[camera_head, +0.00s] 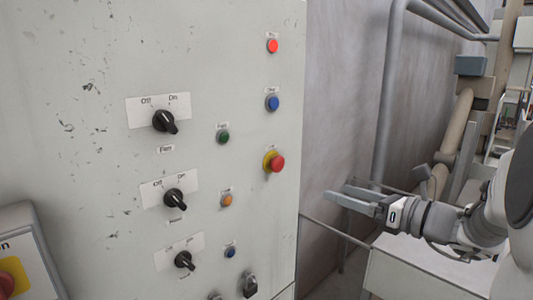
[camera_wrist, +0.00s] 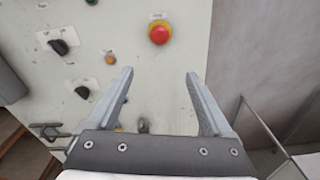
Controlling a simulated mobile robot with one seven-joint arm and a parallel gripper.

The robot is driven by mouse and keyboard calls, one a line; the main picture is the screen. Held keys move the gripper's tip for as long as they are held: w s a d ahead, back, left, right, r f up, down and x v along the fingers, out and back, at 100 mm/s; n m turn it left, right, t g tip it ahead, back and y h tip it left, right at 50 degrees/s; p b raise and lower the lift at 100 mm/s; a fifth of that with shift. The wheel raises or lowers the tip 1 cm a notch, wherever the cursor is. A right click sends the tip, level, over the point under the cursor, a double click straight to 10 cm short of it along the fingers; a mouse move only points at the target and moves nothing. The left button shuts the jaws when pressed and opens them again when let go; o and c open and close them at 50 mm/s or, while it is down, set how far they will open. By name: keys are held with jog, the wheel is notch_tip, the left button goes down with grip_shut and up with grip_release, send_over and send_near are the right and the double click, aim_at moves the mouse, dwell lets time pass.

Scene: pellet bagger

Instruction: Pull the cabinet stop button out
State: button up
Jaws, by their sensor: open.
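The cabinet stop button (camera_head: 276,163) is a red mushroom head on a yellow ring, on the right side of the pale cabinet front (camera_head: 80,110). It also shows in the wrist view (camera_wrist: 160,33), near the top middle, beyond the fingertips. My gripper (camera_head: 335,199) is to the right of the cabinet in the head view, pointing left, apart from the button. In the wrist view its two fingers (camera_wrist: 160,76) are spread with nothing between them. I cannot tell from these frames how far the button stands out.
Several black rotary switches (camera_head: 164,121) and small buttons, such as a blue one (camera_head: 272,103) and a green one (camera_head: 222,137), share the cabinet front. Another box with a red button (camera_head: 8,284) is at the lower left. A thin rail (camera_head: 335,231) runs right of the cabinet.

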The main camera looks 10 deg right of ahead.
aim_at(280, 164)
jog(key=shift+t, duration=0.3)
jog(key=p+x, duration=0.1)
jog(key=x, duration=0.5)
jog(key=r+x, duration=0.1)
jog(key=x, duration=0.4)
jog(key=p+x, duration=0.1)
jog(key=x, duration=0.5)
jog(key=shift+w+a+r+p, duration=0.25)
jog(key=shift+a+p, duration=0.05)
jog(key=shift+c, duration=0.3)
